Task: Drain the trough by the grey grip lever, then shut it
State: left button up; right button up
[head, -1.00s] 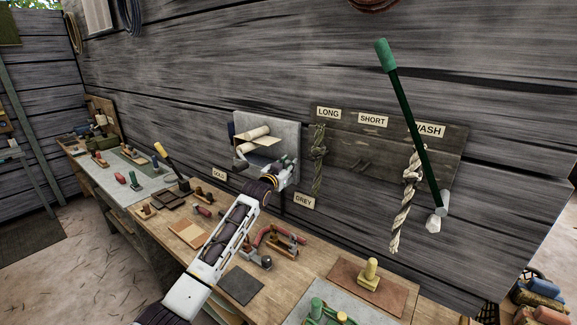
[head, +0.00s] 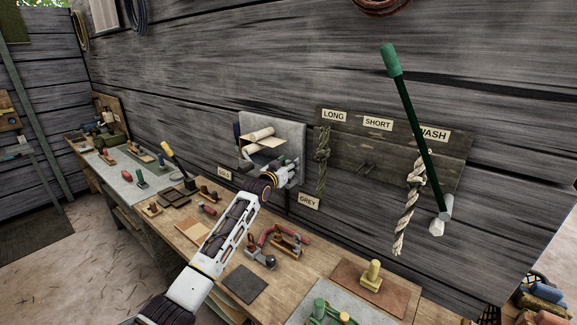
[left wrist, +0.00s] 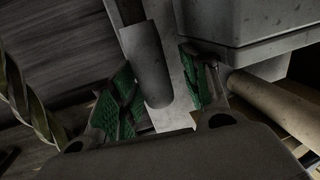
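A grey cylindrical grip (left wrist: 148,72) on a dark rod hangs down in the left wrist view. My left gripper (left wrist: 162,98) is open, with its green-padded fingers on either side of the grip. A gap shows between the grip and the right-hand finger; contact on the other side is unclear. In the head view my left gripper (head: 288,174) is at the wall, below a grey panel (head: 290,136) and above the GREY label (head: 309,203). The grip is hidden there by the gripper. I cannot make out the trough for certain. My right gripper is out of view.
A long lever with a green grip (head: 392,60) stands out from the wall at right. The workbench (head: 315,265) below holds several tools and blocks. A pale roll (left wrist: 275,105) lies close to the right-hand finger.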

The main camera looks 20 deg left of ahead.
pick_arm(q)
jog(key=shift+s, duration=0.1)
dwell(0.3)
jog(key=s+a, duration=0.2)
jog(key=s, duration=0.9)
jog(key=shift+s+r, duration=0.3)
dwell(0.4)
jog(key=shift+d+f, duration=0.1)
dwell(0.4)
